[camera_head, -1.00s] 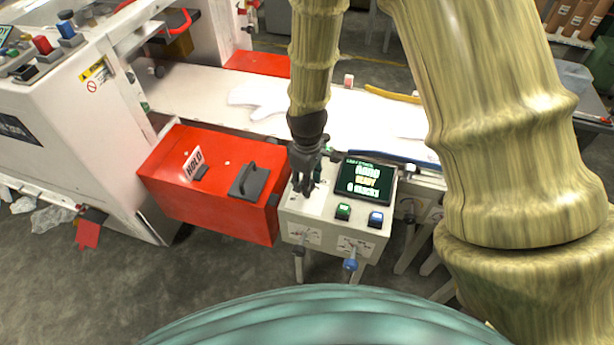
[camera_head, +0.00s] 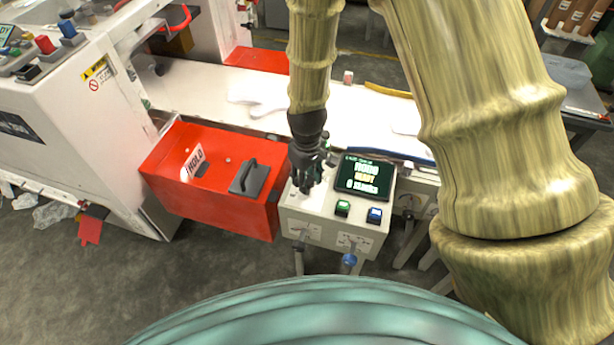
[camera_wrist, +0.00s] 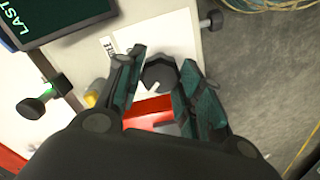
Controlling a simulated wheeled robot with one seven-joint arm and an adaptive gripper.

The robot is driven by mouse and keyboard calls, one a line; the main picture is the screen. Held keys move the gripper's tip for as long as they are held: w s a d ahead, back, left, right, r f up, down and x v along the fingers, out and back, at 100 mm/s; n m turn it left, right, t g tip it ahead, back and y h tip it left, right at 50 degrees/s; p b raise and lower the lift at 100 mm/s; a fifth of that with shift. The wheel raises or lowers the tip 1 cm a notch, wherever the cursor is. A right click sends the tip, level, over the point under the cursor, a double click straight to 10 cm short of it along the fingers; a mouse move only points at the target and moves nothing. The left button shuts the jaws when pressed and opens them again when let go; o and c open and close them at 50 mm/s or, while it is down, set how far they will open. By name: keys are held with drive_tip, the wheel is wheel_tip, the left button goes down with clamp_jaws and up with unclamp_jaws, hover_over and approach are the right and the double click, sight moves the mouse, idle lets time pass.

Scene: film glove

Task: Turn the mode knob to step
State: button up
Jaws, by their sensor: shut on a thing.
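The mode knob (camera_wrist: 160,73) is a dark, faceted round knob with a pale mark, between my fingertips in the wrist view. My gripper (camera_wrist: 163,85) is shut on it, one finger on each side. In the head view my gripper (camera_head: 306,182) points down at the left part of the white control box (camera_head: 318,233), where its fingers hide the knob. A pale label with dark letters (camera_wrist: 108,48) lies beside the knob; its wording is too cropped to read. The box's screen (camera_head: 366,179) shows several lines, the middle one apparently READY.
A green button (camera_head: 343,208) and a blue button (camera_head: 375,215) sit below the screen. A red box (camera_head: 205,210) with a black handle (camera_head: 250,178) and a HOLD sign (camera_head: 194,160) stands close to the left. A white conveyor bed (camera_head: 200,97) runs behind.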

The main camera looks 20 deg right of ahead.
sight(307, 179)
drive_tip(key=shift+w, duration=0.1)
drive_tip(key=o, duration=1)
wheel_tip(307, 179, up, 12)
drive_tip(key=shift+d, duration=0.1)
idle(0.6)
